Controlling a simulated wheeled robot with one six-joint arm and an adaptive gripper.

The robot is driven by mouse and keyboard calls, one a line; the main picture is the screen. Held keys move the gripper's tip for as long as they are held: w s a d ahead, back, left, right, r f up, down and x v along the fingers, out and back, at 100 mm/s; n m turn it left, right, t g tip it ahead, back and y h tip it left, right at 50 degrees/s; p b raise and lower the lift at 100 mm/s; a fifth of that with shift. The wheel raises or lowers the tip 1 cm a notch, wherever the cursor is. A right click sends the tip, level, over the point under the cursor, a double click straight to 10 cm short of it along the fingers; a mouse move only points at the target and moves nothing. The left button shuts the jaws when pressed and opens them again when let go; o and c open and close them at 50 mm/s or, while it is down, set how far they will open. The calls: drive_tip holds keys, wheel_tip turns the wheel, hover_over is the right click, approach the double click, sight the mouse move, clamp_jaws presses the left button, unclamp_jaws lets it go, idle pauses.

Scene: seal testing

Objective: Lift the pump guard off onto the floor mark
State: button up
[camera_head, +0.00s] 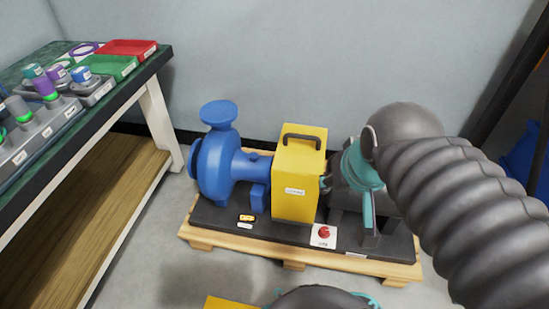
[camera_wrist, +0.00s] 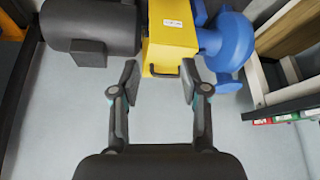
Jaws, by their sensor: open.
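The pump guard (camera_head: 297,185) is a yellow box with a black handle (camera_head: 302,137) on top. It stands between the blue pump (camera_head: 215,165) and the dark motor (camera_head: 345,178). In the wrist view the guard (camera_wrist: 170,45) is at the top centre, its handle facing my gripper. My gripper (camera_wrist: 160,80) is open and empty, and the handle shows between its fingers in the picture; the depth gap is unclear. In the head view my gripper is at the motor side, its fingertips partly hidden. A yellow patch (camera_head: 229,303) at the bottom edge may be the floor mark.
The pump set stands on a wooden pallet (camera_head: 290,265) with a red knob (camera_head: 324,232) in front. A workbench (camera_head: 112,100) with trays and fixtures is at the left. A grey wall is close behind.

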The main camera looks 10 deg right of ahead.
drive_tip(key=w+r+m+g, duration=0.1)
drive_tip(key=w+r+m, duration=0.25)
drive_tip(key=w, duration=0.35)
drive_tip(key=m+g, duration=0.4)
drive_tip(key=m, duration=1.3)
hover_over(302, 136)
drive_tip(key=d, duration=0.1)
wheel_tip(302, 136, down, 5)
wheel_tip(302, 136, down, 9)
drive_tip(key=shift+w+r+b, duration=0.1)
drive_tip(key=shift+r+b, duration=0.1)
drive_tip(key=shift+b, duration=0.55)
drive_tip(key=shift+w+a+f+b, duration=0.1)
drive_tip(key=shift+a+f+b, duration=0.1)
drive_tip(key=shift+f, duration=0.65)
drive_tip(key=shift+s+a+f+b, duration=0.1)
drive_tip(key=shift+f+b, duration=0.15)
drive_tip(key=shift+f, duration=0.65)
drive_tip(key=shift+w+a+f+b, duration=0.1)
drive_tip(key=shift+f+b, duration=0.1)
drive_tip(key=shift+f, duration=0.65)
clamp_jaws()
drive_tip(key=shift+r, duration=0.1)
